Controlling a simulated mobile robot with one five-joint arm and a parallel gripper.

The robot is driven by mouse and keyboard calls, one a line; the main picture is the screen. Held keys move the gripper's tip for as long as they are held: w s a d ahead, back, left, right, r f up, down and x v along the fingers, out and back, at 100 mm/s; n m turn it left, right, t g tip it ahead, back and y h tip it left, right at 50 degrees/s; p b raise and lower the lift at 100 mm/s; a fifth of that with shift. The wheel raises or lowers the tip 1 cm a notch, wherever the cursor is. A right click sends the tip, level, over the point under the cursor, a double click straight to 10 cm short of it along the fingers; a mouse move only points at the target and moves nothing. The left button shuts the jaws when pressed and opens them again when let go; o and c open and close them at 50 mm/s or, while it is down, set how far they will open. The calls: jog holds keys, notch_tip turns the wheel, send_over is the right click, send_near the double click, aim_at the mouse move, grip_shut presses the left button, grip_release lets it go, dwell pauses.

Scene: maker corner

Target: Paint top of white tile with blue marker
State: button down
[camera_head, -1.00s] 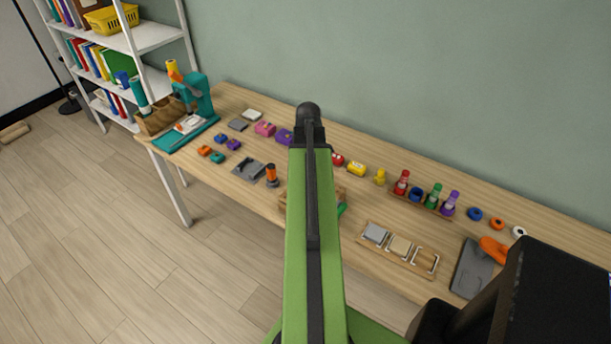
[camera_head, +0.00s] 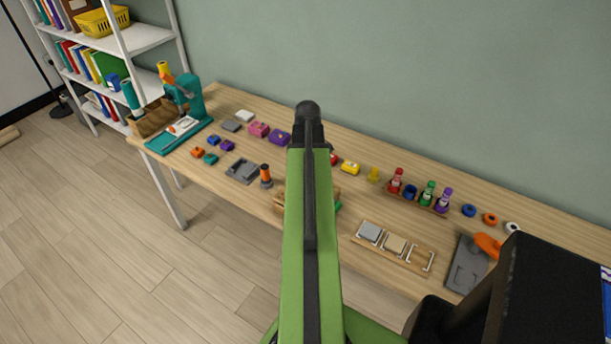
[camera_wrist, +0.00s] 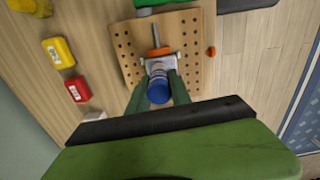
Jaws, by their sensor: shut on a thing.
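In the wrist view, my gripper (camera_wrist: 159,84) is shut on the blue marker (camera_wrist: 158,92), a blue cylinder seen nearly end-on between the green fingers. Just beyond it, a white tile (camera_wrist: 161,63) sits on a wooden pegboard (camera_wrist: 193,45), beside an orange-handled clamp (camera_wrist: 158,50). The marker and fingers cover part of the tile. I cannot tell whether the marker's tip touches it. In the head view, my green arm hides the gripper, the marker and most of the pegboard (camera_head: 328,193).
A rack with red, green and purple markers (camera_head: 428,192) stands right of my arm; its blue ring (camera_head: 410,191) holds no visible marker. Yellow (camera_wrist: 58,53) and red (camera_wrist: 77,90) blocks lie left of the pegboard. A clamp rack (camera_head: 395,247) and grey plate (camera_head: 467,266) are near the table's front.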

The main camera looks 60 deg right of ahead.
jog(key=shift+d, duration=0.5)
jog(key=shift+w, duration=0.1)
jog(key=shift+w, duration=0.5)
jog(key=shift+w, duration=0.7)
jog(key=shift+a, duration=0.1)
jog(key=shift+a, duration=0.6)
